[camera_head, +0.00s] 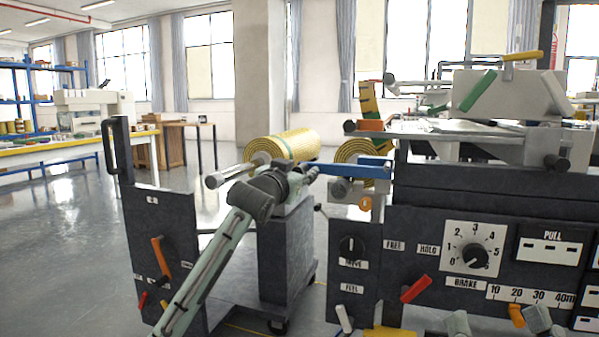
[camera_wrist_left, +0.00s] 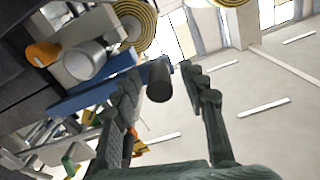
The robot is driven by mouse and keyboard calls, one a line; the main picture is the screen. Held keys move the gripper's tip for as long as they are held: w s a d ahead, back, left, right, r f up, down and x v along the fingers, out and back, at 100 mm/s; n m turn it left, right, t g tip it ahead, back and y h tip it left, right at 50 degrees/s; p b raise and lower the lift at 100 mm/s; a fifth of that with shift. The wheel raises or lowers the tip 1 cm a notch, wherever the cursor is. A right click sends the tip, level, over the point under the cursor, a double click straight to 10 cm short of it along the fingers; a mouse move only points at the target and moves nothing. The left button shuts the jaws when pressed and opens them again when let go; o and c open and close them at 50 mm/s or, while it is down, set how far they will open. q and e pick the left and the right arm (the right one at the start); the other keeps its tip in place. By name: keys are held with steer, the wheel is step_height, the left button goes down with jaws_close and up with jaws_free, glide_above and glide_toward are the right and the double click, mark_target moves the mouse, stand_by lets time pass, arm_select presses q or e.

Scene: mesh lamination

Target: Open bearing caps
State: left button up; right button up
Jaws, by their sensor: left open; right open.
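My left gripper (camera_head: 304,177) reaches up from the lower left in the head view, at the left end of a blue bar (camera_head: 345,169). In the left wrist view the fingers of the gripper (camera_wrist_left: 160,78) are spread. The blue bar (camera_wrist_left: 98,86) ends in a dark cylinder (camera_wrist_left: 160,84) that appears between them; contact cannot be told. Below the bar is a grey round shaft end (camera_head: 340,188) with an orange part (camera_head: 365,204). No part is clearly identifiable as a bearing cap.
Yellow mesh rolls (camera_head: 283,145) sit behind my left gripper, with a metal shaft (camera_head: 226,174) projecting left. A dark panel (camera_head: 150,220) with levers stands left. The control panel (camera_head: 480,215) fills the right. Open floor (camera_head: 60,250) lies at the far left.

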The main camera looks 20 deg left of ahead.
arm_select(q)
steer(key=shift+c, duration=0.4)
jaws_close()
steer(key=shift+r, duration=0.1)
